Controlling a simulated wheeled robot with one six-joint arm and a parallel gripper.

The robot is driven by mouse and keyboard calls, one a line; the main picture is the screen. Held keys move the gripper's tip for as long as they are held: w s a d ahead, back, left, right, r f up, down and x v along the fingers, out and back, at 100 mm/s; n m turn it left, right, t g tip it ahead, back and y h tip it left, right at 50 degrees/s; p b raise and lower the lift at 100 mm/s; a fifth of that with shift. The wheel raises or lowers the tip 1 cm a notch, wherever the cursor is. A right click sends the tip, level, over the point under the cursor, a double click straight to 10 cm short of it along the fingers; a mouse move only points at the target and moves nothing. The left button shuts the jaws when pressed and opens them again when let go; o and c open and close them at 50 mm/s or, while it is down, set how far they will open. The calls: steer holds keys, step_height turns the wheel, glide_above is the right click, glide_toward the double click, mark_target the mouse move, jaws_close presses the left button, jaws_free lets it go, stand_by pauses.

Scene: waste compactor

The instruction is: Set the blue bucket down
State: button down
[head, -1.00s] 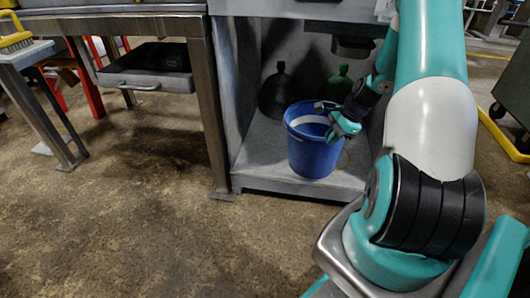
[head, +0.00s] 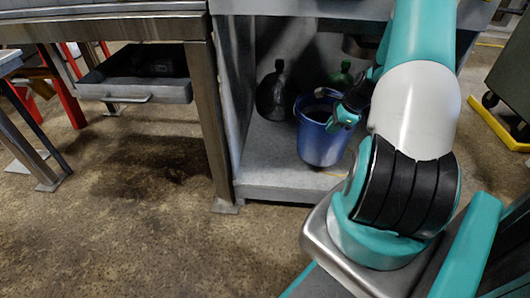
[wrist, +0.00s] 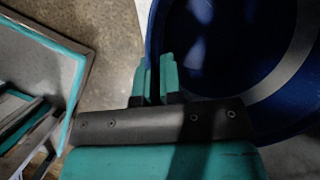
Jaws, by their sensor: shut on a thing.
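The blue bucket (head: 320,148) is upright inside the open lower bay of a grey cabinet, over the bay's floor (head: 268,158). Whether its base touches that floor is hard to tell. My gripper (head: 337,120) is at the bucket's upper right side, near the rim. In the wrist view the bucket (wrist: 222,48) fills the right side, with a pale band inside. My gripper fingers (wrist: 155,78) are close together at the bucket's near edge, shut on it. The exact grip spot is dark and partly hidden.
A dark bottle (head: 272,94) stands left of the bucket, and a green bottle (head: 341,76) stands behind it. A table leg (head: 206,120) and an open drawer (head: 135,88) are to the left. The floor in front is clear.

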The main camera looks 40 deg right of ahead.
steer(key=w+a+b, duration=0.7)
steer(key=w+a, duration=0.6)
steer(key=w, duration=0.2)
step_height(320, 180, down, 7)
steer(key=b, duration=0.5)
steer(key=shift+w, duration=0.25)
steer(key=c, duration=1.3)
jaws_free()
steer(key=p+v, duration=0.7)
steer(key=v, duration=0.5)
steer(key=shift+s, duration=0.15)
